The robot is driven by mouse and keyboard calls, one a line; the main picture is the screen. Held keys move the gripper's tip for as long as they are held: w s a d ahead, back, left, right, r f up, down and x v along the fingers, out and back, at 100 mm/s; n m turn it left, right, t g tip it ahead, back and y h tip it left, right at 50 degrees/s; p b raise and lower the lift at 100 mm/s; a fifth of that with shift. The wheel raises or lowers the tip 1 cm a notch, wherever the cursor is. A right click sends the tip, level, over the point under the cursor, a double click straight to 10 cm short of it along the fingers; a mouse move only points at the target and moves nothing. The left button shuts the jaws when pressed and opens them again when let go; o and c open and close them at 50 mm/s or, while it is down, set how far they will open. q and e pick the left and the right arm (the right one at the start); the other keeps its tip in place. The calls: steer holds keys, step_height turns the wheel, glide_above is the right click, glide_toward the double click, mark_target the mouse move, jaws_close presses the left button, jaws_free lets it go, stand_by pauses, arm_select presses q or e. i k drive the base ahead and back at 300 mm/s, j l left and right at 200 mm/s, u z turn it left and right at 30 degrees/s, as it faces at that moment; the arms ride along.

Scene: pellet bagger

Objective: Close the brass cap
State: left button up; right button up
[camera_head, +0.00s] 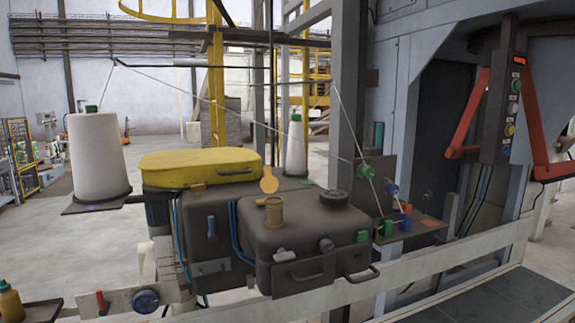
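The brass cap (269,185) is a small golden disc with a narrow tab at its top. It stands upright behind the rim of a short brass filler neck (274,212), so the neck's mouth is uncovered. The neck rises from the top left of a dark grey tank (318,235). A black round cap (334,198) sits on the same tank, to the right and a little farther back. Neither of my grippers shows in the head view.
A yellow-lidded box (198,166) stands behind and left of the tank. Thread runs from a white cone (97,155) to small green and blue guides (391,189) at right. A pale rail (455,258) crosses in front.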

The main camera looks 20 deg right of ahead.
mark_target(268, 184)
steer(key=l, duration=1.45)
